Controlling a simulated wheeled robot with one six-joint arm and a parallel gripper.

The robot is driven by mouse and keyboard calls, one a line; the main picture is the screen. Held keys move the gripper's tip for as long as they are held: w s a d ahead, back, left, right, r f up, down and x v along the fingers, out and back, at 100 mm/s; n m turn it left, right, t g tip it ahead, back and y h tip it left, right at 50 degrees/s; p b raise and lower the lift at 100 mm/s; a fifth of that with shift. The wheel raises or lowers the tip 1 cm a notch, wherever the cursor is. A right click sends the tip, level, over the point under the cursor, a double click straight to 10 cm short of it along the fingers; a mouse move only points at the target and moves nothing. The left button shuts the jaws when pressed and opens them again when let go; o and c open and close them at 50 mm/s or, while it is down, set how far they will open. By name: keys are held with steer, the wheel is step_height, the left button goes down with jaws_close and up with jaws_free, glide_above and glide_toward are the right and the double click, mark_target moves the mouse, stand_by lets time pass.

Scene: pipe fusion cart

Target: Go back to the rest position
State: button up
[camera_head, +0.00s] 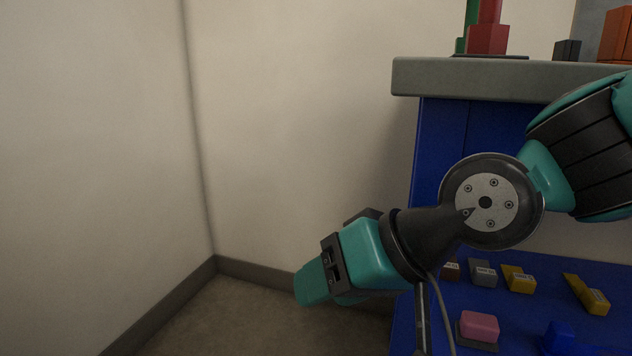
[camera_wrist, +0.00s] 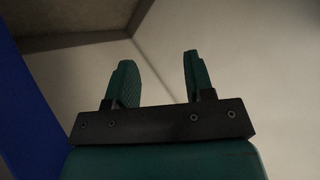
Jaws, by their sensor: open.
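My gripper (camera_head: 309,286) hangs at the lower middle of the head view, left of the blue cart (camera_head: 437,146), pointing down and left. In the wrist view my gripper (camera_wrist: 157,80) shows two teal fingers standing apart with nothing between them. Only wall and floor show beyond the fingers. The arm comes in from the right and passes in front of the cart.
The cart's grey top (camera_head: 480,80) carries red and green parts (camera_head: 487,38) and an orange block (camera_head: 615,35). Its blue lower shelf holds a pink block (camera_head: 479,326) and several small labelled blocks. Pale walls meet at the left; the floor (camera_head: 235,318) there is clear.

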steer(key=s+d+r+n+g+h+p, duration=0.1)
steer(key=s+d+r+g+h+p, duration=0.1)
steer(key=s+d+r+p, duration=0.4)
steer(key=s+d+r+n+g+h+p, duration=0.1)
steer(key=s+d+r+h+p, duration=0.15)
steer(key=d+r+p, duration=0.5)
step_height(320, 180, up, 33)
steer(key=p, duration=3.3)
steer(key=shift+s+d+g+p, duration=0.3)
steer(key=shift+d+p, duration=0.1)
steer(key=shift+c, duration=0.5)
